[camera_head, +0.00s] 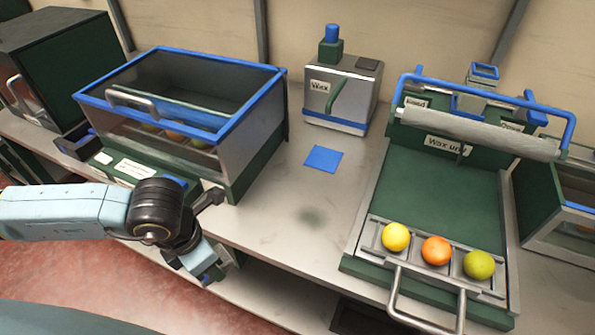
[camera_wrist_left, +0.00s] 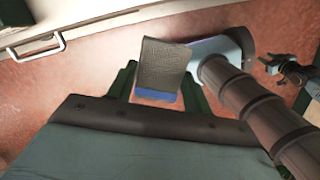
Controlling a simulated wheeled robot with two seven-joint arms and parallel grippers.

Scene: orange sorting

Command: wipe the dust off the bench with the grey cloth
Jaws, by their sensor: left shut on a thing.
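The grey cloth (camera_wrist_left: 162,62) is a textured grey piece with a blue lower edge, seen between the green fingers in the left wrist view. My left gripper (camera_wrist_left: 157,88) is shut on it. In the head view my left gripper (camera_head: 218,268) hangs at the front edge of the bench (camera_head: 265,232), below and left of the dust, and the cloth is hardly visible there. The dust (camera_head: 312,217) is a faint dark greenish smudge on the bare bench top, apart from the gripper. My right gripper is not seen in the head view.
A blue square (camera_head: 323,158) lies behind the dust. A blue-rimmed clear bin (camera_head: 262,110) stands left, a metal dispenser (camera_head: 340,95) behind. Right is a green tray unit (camera_head: 430,200) with a yellow fruit (camera_head: 396,237), an orange one (camera_head: 436,250) and a greenish one (camera_head: 479,265).

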